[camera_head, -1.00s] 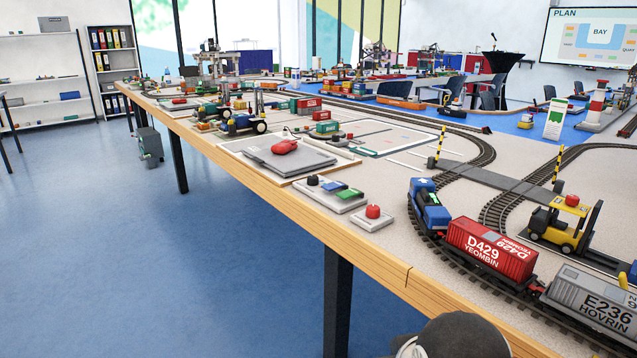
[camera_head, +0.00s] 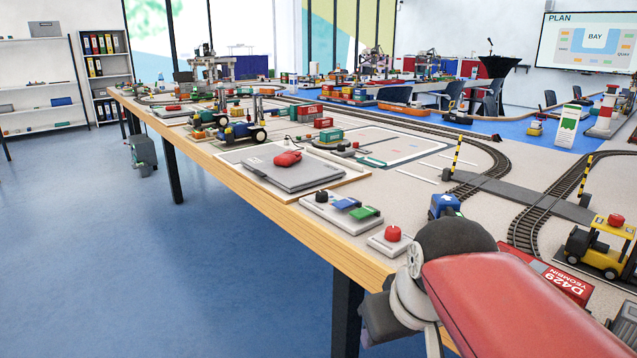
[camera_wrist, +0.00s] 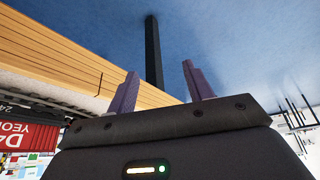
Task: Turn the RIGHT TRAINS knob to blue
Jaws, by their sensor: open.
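A pale control box (camera_head: 335,213) near the table's front edge carries a black round knob (camera_head: 321,196), a blue part (camera_head: 347,203) and a green part (camera_head: 364,212). A smaller pale box (camera_head: 385,246) just right of it carries a red knob (camera_head: 393,233). No label is readable, so I cannot tell which is the RIGHT TRAINS knob. My gripper (camera_wrist: 160,68) is open and empty in the wrist view, with the table edge and floor beyond its fingers. In the head view my arm rises in front of the table, right of the red knob.
The wooden table edge (camera_head: 300,226) runs below the boxes. A laptop-like grey slab (camera_head: 290,175) with a red item lies behind them. A blue engine (camera_head: 444,205), a red container (camera_head: 555,277) and a yellow forklift (camera_head: 600,250) stand at right, with rails around them.

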